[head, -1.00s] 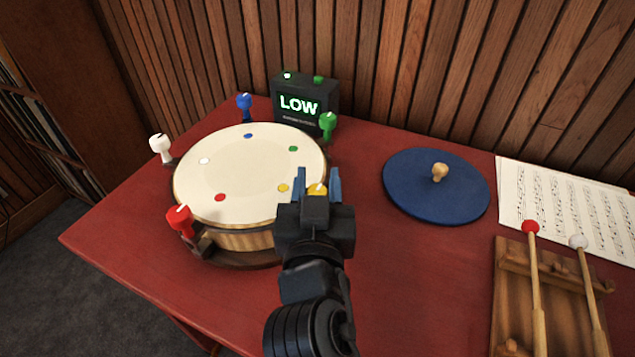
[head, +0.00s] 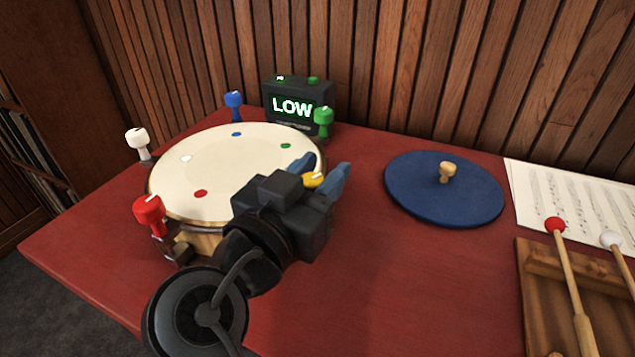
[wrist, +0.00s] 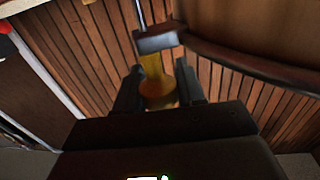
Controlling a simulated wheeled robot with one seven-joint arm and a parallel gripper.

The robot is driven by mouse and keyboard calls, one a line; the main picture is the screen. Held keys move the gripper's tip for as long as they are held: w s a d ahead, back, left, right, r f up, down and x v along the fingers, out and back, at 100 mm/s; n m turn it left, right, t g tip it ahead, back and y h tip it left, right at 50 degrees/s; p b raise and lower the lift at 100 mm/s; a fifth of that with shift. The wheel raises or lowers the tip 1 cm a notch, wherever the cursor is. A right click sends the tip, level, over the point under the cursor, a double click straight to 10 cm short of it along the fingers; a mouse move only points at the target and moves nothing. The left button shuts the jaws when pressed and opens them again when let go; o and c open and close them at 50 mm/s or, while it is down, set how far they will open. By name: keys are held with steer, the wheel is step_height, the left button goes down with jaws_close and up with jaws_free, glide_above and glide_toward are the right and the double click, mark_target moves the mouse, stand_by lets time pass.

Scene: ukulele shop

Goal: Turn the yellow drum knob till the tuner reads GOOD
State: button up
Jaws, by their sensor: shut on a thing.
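The yellow knob (head: 314,180) stands at the near right edge of the drum (head: 225,165). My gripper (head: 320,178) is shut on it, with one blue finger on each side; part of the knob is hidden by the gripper. In the wrist view the yellow knob (wrist: 158,88) sits between the fingers of my gripper (wrist: 160,92), beside the drum's rim. The tuner (head: 295,104) behind the drum reads LOW in pale green letters.
Red (head: 150,212), white (head: 138,140), blue (head: 234,100) and green (head: 323,118) knobs stand around the drum. A blue disc (head: 430,195) with a wooden knob lies to the right. Mallets on a wooden rack (head: 540,262) and sheet music (head: 560,195) are farther right.

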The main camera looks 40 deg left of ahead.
steer(key=shift+h, duration=0.4)
steer(key=o, duration=0.9)
steer(key=shift+o, duration=0.2)
steer(key=s, duration=0.7)
steer(key=shift+s+d, duration=0.4)
steer(key=shift+d, duration=0.05)
